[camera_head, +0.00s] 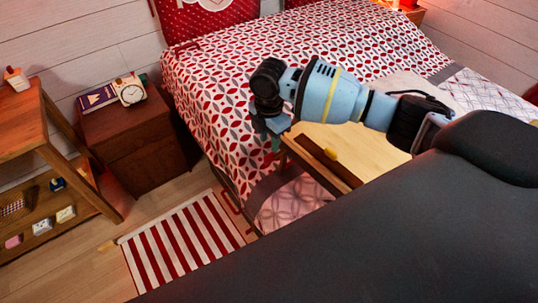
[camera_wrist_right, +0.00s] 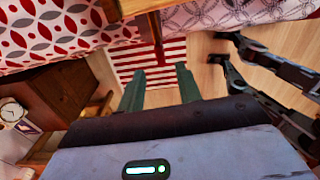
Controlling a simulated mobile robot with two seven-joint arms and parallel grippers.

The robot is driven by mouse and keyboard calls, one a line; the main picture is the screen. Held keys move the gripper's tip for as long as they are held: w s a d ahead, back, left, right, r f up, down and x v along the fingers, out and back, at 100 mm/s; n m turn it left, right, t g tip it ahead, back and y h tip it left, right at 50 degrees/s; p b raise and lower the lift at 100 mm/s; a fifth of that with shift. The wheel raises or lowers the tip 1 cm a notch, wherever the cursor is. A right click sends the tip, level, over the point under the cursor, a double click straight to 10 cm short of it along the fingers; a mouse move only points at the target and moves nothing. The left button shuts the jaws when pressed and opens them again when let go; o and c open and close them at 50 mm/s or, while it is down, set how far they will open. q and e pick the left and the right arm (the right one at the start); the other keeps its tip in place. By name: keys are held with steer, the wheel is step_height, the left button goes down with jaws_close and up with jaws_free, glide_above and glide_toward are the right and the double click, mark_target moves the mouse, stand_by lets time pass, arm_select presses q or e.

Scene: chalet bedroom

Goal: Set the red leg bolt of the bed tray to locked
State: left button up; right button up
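The bed tray (camera_head: 378,148) is a pale wooden top with a brown edge, lying on the bed. A small yellow piece (camera_head: 331,153) sits on its near edge. My right gripper (camera_head: 272,138) is just left of the tray's left corner, pointing down. In the right wrist view its two green fingers (camera_wrist_right: 159,88) are apart with nothing between them. A brown wooden part (camera_wrist_right: 140,6), probably the tray, is at the top of that view. A thin dark red piece (camera_wrist_right: 157,40) is below it; I cannot tell if it is the leg bolt. My left gripper is not seen.
The bed (camera_head: 228,92) has a red and grey patterned cover. A red-striped rug (camera_head: 185,245) lies on the floor beside it. A nightstand (camera_head: 135,140) holds a clock (camera_head: 131,92) and a book. A wooden shelf (camera_head: 22,125) stands at left. My dark body hides the lower right.

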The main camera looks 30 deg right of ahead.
mark_target(269, 154)
step_height(269, 154, down, 8)
steer(key=shift+r, duration=0.15)
stand_by(0.3)
jaws_close()
